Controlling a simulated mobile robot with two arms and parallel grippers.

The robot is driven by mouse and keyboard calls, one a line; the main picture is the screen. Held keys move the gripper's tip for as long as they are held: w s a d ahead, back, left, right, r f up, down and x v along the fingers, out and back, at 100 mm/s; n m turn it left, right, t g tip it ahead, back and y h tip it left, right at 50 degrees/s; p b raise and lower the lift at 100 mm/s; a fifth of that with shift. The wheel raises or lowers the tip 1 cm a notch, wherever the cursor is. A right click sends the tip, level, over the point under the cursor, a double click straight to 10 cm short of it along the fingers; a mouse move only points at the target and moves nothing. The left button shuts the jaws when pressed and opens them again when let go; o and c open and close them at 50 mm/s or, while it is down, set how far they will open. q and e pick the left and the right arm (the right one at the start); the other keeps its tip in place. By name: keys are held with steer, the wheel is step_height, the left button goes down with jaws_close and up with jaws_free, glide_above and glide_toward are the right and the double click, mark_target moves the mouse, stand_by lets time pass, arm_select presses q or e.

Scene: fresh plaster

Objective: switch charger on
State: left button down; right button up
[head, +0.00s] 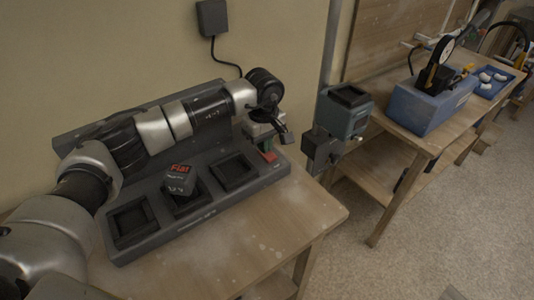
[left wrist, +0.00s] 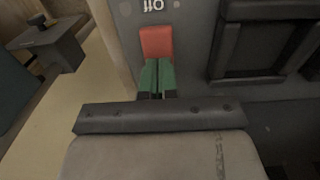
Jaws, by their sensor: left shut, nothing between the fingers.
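The charger (head: 208,224) is a long dark grey unit with several square bays on a wooden table. Its red switch (head: 268,156) is at the right end; it also shows in the left wrist view (left wrist: 156,41) beside an "Off" label (left wrist: 153,5) that appears upside down. A battery block with red lettering (head: 180,180) sits tilted at the middle bay. My left gripper (head: 265,139) is over the switch end. Its green fingertips (left wrist: 157,75) are together and empty, right at the switch's near edge; I cannot tell if they touch. My right gripper is not in view.
A grey-green device (head: 342,112) stands just right of the charger. A wall plug (head: 212,18) with a cable hangs behind. Another wooden table at right holds a blue machine (head: 428,106) and a blue tray (head: 490,84). The table's front is clear.

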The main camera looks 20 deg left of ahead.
arm_select(q)
steer(key=shift+r+p, duration=0.4)
steer(key=shift+r, duration=0.2)
steer(key=shift+r+p, duration=1.2)
steer(key=shift+r, duration=1.6)
steer(key=shift+f, duration=0.1)
